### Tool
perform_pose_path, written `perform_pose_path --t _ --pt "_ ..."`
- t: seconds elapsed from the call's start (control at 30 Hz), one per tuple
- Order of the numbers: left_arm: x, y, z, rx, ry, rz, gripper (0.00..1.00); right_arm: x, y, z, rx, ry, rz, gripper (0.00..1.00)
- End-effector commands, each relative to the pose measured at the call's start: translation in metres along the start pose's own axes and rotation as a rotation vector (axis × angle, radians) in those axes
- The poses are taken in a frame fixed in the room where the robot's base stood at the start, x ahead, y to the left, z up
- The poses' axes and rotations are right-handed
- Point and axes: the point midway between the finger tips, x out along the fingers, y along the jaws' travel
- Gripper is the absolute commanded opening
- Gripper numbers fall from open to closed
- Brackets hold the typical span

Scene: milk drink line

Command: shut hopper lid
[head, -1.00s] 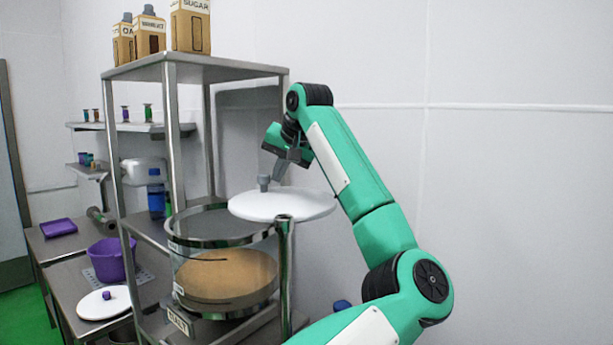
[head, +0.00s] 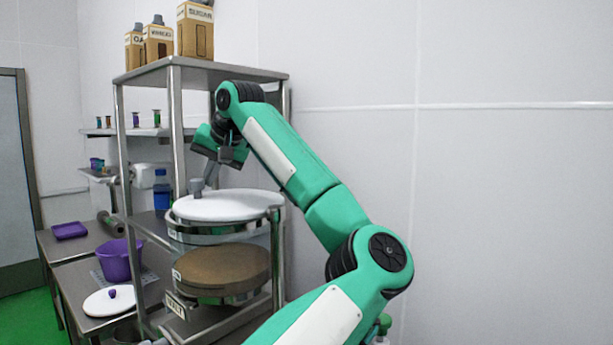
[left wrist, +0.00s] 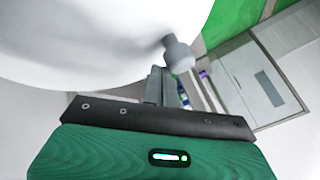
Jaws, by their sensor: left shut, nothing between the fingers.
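The hopper (head: 222,272) is a clear drum with brown powder in it, on the steel rack. Its round white lid (head: 235,207) now lies over the drum's mouth, beside the upright post at the right; I cannot tell if it is fully seated. A grey knob (head: 197,186) stands on the lid near its left edge. My left gripper (head: 211,180) is shut and empty, its fingertips right beside the knob. In the left wrist view the lid (left wrist: 90,40) fills the upper left, and the knob (left wrist: 178,54) is close to the fingers (left wrist: 158,86). My right gripper is out of view.
Cartons (head: 160,40) stand on the rack's top shelf (head: 190,68), above my left gripper. A blue bottle (head: 161,190) stands behind the hopper. A purple tub (head: 120,262) and another white lid (head: 108,302) are on the left tables. Space right of the rack is clear along the wall.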

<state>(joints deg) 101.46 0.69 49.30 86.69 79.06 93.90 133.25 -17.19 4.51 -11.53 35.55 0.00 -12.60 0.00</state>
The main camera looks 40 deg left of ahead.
Motion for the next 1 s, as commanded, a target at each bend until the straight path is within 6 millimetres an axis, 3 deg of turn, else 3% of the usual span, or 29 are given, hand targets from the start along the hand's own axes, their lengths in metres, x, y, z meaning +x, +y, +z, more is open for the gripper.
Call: perform_pose_path --t 0.33,1.0 --pt "-0.002 -0.014 0.019 -0.087 -0.046 -0.047 0.0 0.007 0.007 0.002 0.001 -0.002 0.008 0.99" --pt "-0.006 -0.016 0.021 -0.102 -0.054 -0.053 0.0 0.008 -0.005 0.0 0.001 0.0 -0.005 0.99"
